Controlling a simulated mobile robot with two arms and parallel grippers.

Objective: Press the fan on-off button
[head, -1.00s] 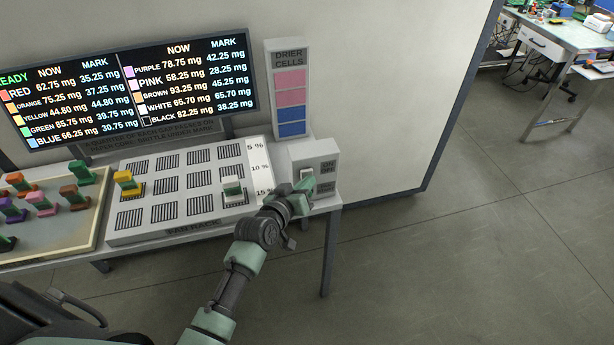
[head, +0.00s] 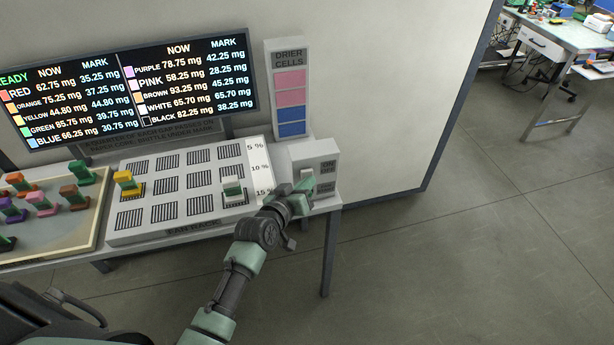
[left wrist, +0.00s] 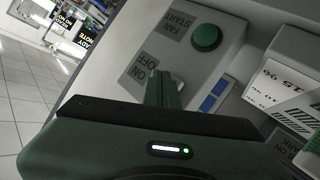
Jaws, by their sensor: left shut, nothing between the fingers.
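A grey control box (head: 298,154) stands at the right end of the table. It carries an ON OFF label (left wrist: 138,68) and a FAN START label (left wrist: 178,27). A round green button (left wrist: 207,37) sits beside the FAN START label in the left wrist view. My left gripper (head: 305,186) is shut and empty, over the box front in the head view. In the left wrist view its fingers (left wrist: 163,88) point at the area beside the ON OFF label. They hide most of the control there, and I cannot tell whether they touch it. My right gripper is out of view.
The fan rack (head: 118,228), a grilled board, lies left of the box with a yellow and a green-white block on it. A tray (head: 60,245) of coloured blocks is further left. A display (head: 130,85) and drier cells panel (head: 289,88) stand behind.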

